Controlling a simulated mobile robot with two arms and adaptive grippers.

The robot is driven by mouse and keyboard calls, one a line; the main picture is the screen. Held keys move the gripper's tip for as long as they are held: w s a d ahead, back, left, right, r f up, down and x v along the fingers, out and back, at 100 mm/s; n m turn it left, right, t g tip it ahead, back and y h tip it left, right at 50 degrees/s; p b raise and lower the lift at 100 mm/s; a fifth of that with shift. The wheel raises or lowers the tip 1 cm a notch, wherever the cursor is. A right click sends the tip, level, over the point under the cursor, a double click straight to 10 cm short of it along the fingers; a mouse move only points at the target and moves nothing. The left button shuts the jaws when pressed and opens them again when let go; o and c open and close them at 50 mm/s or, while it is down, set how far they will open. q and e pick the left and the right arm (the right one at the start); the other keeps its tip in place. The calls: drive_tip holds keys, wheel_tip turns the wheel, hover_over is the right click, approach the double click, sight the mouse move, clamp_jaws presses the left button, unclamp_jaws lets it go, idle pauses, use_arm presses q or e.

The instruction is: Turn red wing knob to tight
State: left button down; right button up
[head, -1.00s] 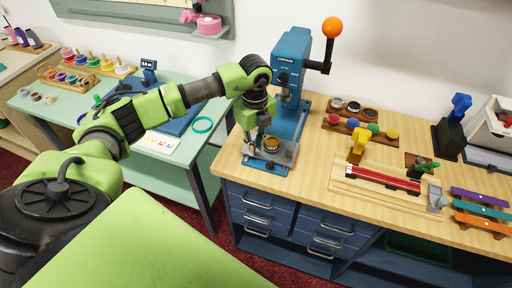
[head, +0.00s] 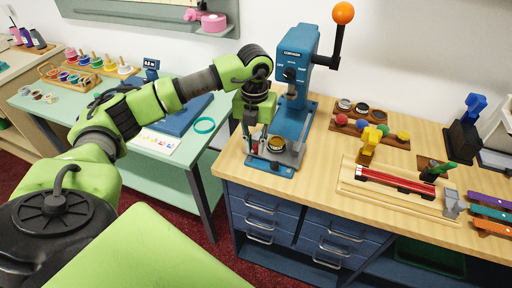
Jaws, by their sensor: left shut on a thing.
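Several coloured upright pieces show on the counter: a yellow one (head: 368,146), a blue one (head: 475,105) and a green one (head: 442,169). My left gripper (head: 254,146) points down at the front left of the blue press (head: 300,62). My right gripper is out of view.
The press has a lever with an orange ball (head: 343,13). A wooden jig with a red bar (head: 395,181) lies on the counter (head: 320,168). A rack of coloured balls and tins (head: 359,121) stands behind. Bare counter lies between press and jig.

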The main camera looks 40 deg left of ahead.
sight(254, 148)
use_arm(q)
drive_tip(key=shift+a+m, duration=0.1)
drive_tip(key=shift+m, duration=0.5)
drive_tip(key=shift+r, duration=0.1)
drive_tip(key=c, duration=2.2)
unclamp_jaws()
drive_tip(key=shift+c, duration=0.2)
wheel_tip(254, 148, up, 12)
drive_tip(key=shift+s, duration=0.1)
